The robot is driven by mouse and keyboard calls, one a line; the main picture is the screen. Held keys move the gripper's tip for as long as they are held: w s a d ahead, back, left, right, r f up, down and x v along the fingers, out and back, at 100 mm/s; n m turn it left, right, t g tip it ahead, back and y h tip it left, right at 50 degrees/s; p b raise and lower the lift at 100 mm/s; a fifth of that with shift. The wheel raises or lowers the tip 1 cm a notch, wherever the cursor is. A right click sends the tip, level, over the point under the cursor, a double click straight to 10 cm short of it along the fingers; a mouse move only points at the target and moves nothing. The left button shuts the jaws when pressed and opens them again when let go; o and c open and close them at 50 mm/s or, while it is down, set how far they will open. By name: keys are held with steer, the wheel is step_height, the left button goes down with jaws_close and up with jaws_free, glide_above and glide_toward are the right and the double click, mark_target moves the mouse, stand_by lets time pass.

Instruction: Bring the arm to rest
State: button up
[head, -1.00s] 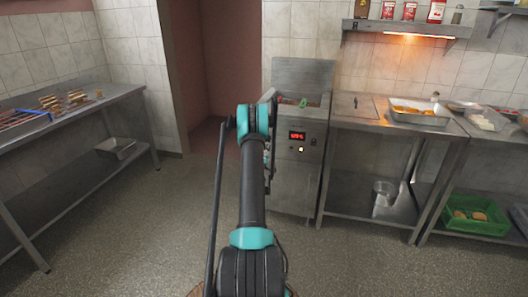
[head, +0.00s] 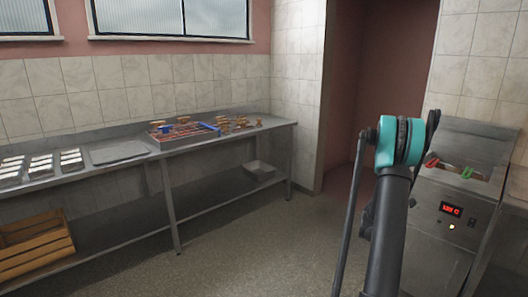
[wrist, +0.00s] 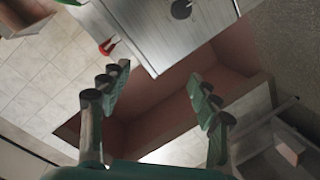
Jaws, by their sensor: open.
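My arm stands upright at the right of the head view, with a teal joint at its top; my gripper is not visible there. In the wrist view my gripper (wrist: 160,92) has its green fingers spread wide apart with nothing between them. Behind the fingers are a reddish wall recess and pale tiles, well away from the fingertips.
A fryer (head: 450,205) with red and green handles stands close right of my arm. A steel table (head: 235,140) along the left wall holds trays, a rack (head: 183,133) and several small items. A wooden crate (head: 32,245) is below. The floor (head: 265,255) between is clear.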

steer(key=s+a+r+m+g+y, duration=0.1)
steer(key=s+a+g+y, duration=0.3)
steer(key=s+a, duration=2)
steer(key=a+r+y, duration=0.1)
steer(key=a+y, duration=0.2)
steer(key=a, duration=0.1)
steer(key=shift+s+a+y, duration=0.3)
steer(key=shift+s, duration=0.05)
steer(key=s+a+f+g+y, duration=0.1)
steer(key=s+a, duration=0.3)
steer(key=s, duration=0.1)
steer(key=s+a+f+n+y, duration=0.1)
steer(key=s+a+f, duration=0.1)
steer(key=s+a, duration=0.2)
steer(key=s+a+f+g+y, duration=0.1)
steer(key=s+a+f+y, duration=0.1)
steer(key=s+a, duration=0.2)
steer(key=shift+s+a+n+g, duration=0.15)
steer(key=shift+s+n+g, duration=0.2)
steer(key=shift+s, duration=0.9)
steer(key=shift+c, duration=0.2)
